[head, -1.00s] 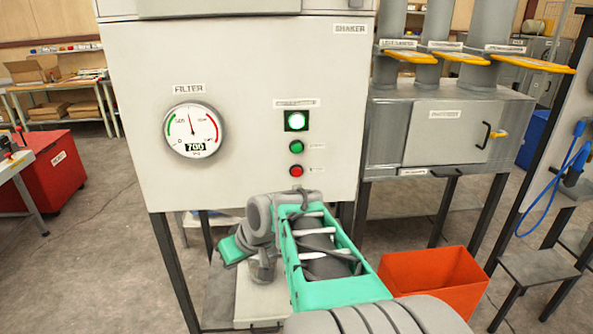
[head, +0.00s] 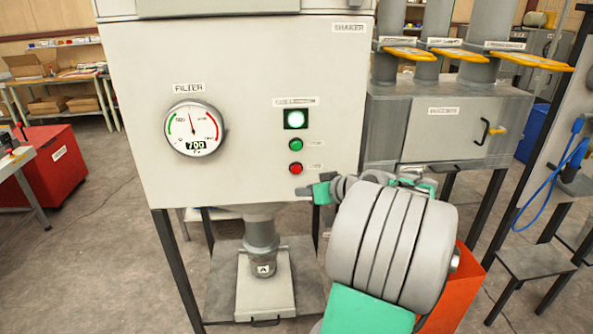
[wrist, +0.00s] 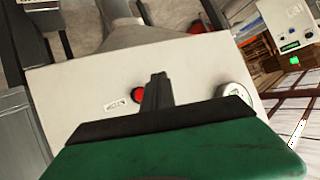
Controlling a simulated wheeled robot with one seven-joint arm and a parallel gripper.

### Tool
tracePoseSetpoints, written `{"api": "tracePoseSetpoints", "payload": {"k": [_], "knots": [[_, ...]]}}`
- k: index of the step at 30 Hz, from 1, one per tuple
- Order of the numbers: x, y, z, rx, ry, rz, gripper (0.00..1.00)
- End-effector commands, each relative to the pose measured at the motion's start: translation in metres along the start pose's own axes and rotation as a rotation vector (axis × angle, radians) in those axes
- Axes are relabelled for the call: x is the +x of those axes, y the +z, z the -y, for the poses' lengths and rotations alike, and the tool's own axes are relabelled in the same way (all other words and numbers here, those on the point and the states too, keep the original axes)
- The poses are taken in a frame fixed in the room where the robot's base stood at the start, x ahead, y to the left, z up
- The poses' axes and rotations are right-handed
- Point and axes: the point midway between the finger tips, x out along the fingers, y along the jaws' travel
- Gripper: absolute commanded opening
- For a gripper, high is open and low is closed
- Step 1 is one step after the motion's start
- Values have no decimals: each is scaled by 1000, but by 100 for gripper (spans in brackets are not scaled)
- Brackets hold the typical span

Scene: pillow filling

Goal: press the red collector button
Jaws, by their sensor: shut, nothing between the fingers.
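The red button (head: 296,168) is the lowest in the column on the front of the pale shaker cabinet (head: 250,100). My gripper (head: 302,191) is shut and empty, just below the red button in the head view. In the wrist view the shut fingers (wrist: 158,78) point at the cabinet face, with the red button (wrist: 137,96) showing beside them, partly covered. The green button is hidden there. I cannot tell whether the fingertips touch the panel.
The filter gauge (head: 195,128) reads 700, left of the buttons. An outlet spout (head: 262,245) stands under the cabinet. An orange-red bin (head: 463,290) is at lower right, partly behind my arm. A grey box unit with pipes (head: 450,125) stands to the right.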

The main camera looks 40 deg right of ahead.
Motion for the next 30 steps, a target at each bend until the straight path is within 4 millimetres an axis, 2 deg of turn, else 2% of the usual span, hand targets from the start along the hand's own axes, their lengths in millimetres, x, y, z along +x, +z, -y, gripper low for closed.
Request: {"api": "tracePoseSetpoints", "payload": {"k": [7, 15, 30], "knots": [[24, -21, -17, 1, -2, 1, 0], [49, -36, -34, 1, -2, 2, 0], [54, -39, -39, 1, -1, 1, 0]]}}
